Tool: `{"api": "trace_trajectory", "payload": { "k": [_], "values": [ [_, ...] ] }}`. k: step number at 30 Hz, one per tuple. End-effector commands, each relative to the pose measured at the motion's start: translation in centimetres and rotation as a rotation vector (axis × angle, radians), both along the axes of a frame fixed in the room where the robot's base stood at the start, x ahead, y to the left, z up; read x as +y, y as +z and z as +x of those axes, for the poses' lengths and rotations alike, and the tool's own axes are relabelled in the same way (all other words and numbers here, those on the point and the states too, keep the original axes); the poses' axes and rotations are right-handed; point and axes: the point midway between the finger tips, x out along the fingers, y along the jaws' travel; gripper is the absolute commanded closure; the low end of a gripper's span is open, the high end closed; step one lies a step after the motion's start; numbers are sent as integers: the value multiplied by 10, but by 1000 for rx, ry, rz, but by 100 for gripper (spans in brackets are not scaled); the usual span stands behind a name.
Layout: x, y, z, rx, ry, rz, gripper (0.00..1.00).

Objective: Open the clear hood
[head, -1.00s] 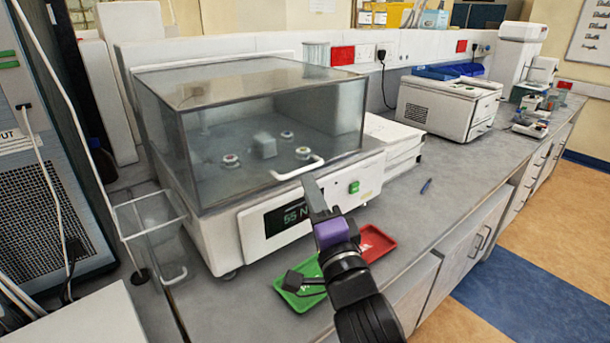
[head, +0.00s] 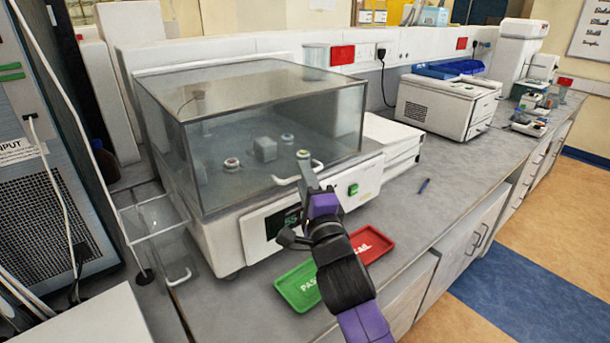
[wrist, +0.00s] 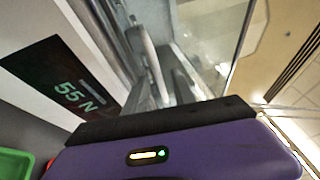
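The clear hood (head: 270,110) is a box of tinted see-through panels, sitting down on the white shaker base (head: 365,190). Its white bar handle (head: 285,181) is low on the front face, toward the right; it also shows in the wrist view (wrist: 150,62). My gripper (head: 306,170) is at the handle, with a grey finger crossing in front of the bar. In the wrist view the grey fingers lie close beside the bar. Whether they are shut on it or only around it is unclear. Inside the hood are a grey block and several small capped items.
A green PASS tray (head: 298,287) and a red FAIL tray (head: 372,245) lie on the bench in front, below my arm. A clear open box (head: 155,225) is at the left.

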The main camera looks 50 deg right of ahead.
Motion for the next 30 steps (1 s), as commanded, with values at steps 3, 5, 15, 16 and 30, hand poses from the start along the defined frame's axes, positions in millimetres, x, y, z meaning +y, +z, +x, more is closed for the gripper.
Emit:
{"api": "trace_trajectory", "payload": {
  "k": [3,5,15,16,30],
  "values": [
    [-1,0,1,1,0,1,69],
    [-1,0,1,1,0,1,69],
    [-1,0,1,1,0,1,100],
    [-1,-1,1,1,0,1,100],
    [-1,-1,1,2,0,1,100]
  ]
}}
